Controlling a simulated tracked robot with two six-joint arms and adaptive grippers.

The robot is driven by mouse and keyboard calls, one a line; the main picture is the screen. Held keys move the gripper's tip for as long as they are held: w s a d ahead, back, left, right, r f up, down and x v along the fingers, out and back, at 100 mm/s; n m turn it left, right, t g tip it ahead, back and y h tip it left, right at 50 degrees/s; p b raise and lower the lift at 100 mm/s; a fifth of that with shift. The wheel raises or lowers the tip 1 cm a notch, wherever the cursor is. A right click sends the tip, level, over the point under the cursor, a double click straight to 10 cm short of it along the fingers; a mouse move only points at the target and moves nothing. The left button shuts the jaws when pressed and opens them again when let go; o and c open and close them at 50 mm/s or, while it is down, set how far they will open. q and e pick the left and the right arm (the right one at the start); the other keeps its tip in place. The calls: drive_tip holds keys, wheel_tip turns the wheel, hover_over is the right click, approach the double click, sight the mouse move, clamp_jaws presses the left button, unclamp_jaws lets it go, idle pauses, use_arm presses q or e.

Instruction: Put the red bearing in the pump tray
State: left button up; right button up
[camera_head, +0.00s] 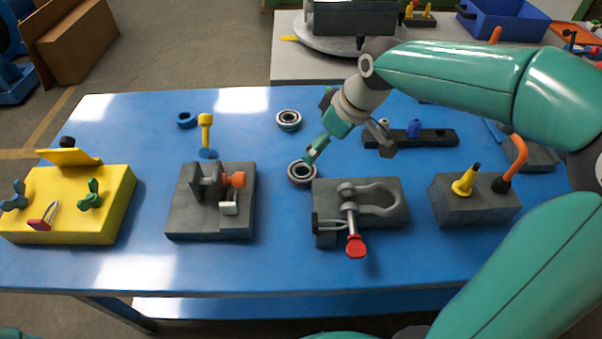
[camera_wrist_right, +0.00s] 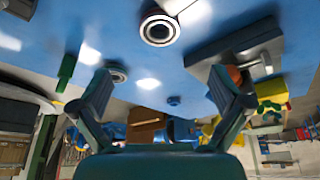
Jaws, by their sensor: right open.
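Two bearings lie flat on the blue table. The nearer bearing (camera_head: 301,173) has a dark rim that looks faintly reddish; the farther bearing (camera_head: 289,120) looks grey and black. I cannot tell for sure which is the red one. My right gripper (camera_head: 347,147) is open and empty above the table, one finger over the edge of the nearer bearing. In the right wrist view, that bearing (camera_wrist_right: 160,30) lies beyond the open fingers, between their lines, and the farther bearing (camera_wrist_right: 117,73) is by the left finger. I cannot identify the pump tray. My left gripper is out of view.
A grey block with a shackle (camera_head: 375,203) stands just right of the nearer bearing. A grey clamp block (camera_head: 190,221) and a yellow block (camera_head: 105,205) are to the left. A blue ring (camera_head: 186,120) lies at the back. A blue bin (camera_head: 505,20) stands on the rear table.

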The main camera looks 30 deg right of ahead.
approach(298, 174)
drive_tip(key=shift+s+f, duration=0.1)
drive_tip(key=shift+f, duration=0.45)
drive_tip(key=shift+w+p+x, duration=0.2)
drive_tip(key=shift+p+x, duration=0.15)
drive_tip(key=shift+x, duration=2.35)
drive_tip(key=c, duration=1.4)
drive_tip(key=shift+r, duration=0.1)
drive_tip(key=shift+c, duration=1.4)
drive_tip(key=shift+r, duration=0.1)
